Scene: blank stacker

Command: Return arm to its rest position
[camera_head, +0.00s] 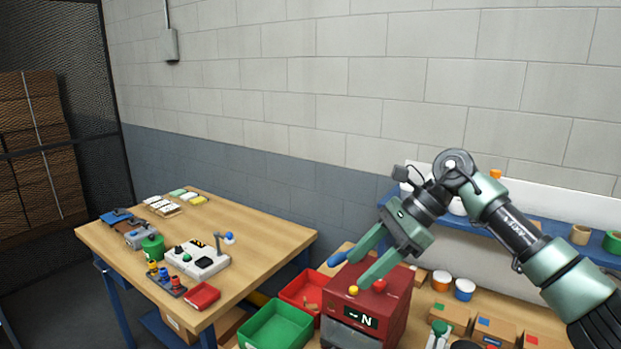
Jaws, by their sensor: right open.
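My right arm comes in from the right edge. Its green gripper (350,270) is open and points down and left, over the top of a red box (390,312) marked "- N". The two fingers are apart, and nothing shows between them. A small blue thing (337,259) shows at the end of the upper finger. A yellow knob (353,291) and a red knob (379,285) are on top of the red box, close to the lower finger. I cannot tell whether the gripper touches them. My left gripper is not in view.
A green bin (276,330) and a red bin (303,287) stand left of the red box. A wooden table (245,215) at left holds a white control panel (198,260) and small parts. A blue shelf (450,219) and several cardboard boxes are behind and below my right arm.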

